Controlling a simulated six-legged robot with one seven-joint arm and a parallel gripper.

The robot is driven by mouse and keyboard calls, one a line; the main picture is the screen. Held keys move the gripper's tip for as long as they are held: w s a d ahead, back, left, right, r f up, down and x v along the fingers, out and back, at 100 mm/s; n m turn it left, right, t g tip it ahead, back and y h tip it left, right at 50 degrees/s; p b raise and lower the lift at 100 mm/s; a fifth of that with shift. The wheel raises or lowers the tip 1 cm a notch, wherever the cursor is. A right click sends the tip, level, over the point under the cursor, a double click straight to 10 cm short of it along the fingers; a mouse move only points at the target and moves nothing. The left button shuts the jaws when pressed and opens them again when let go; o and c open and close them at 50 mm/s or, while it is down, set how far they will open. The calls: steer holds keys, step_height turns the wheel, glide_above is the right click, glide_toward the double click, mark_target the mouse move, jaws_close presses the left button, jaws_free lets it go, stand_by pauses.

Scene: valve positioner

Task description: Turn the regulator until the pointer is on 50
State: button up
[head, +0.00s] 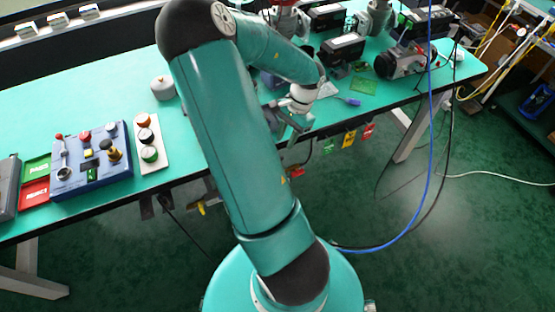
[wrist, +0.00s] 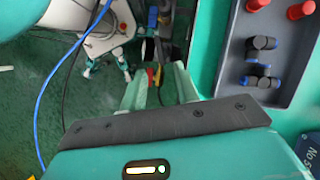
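No regulator with a readable pointer or scale can be singled out, and the number 50 is not legible in either view. A blue control box (head: 92,162) with a brass-coloured knob (head: 115,155), red knobs and a small lever lies on the left of the bench in the head view. Several dark-boxed valve assemblies (head: 343,47) stand at the back right, some partly hidden by my arm. My gripper (head: 298,122) is at the bench's front edge, right of the control box. In the wrist view my gripper (wrist: 160,82) has its fingers apart with nothing between them.
A pale panel (head: 163,165) with round knobs lies beside the control box. In the wrist view a grey tray (wrist: 284,88) holds red caps and blue-black fittings. Coloured tags (head: 349,139) hang below the bench edge. A blue cable (head: 431,110) hangs at the right.

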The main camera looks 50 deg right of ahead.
steer(key=x, duration=0.9)
steer(key=shift+a+f, duration=0.15)
steer(key=shift+f, duration=0.15)
jaws_close()
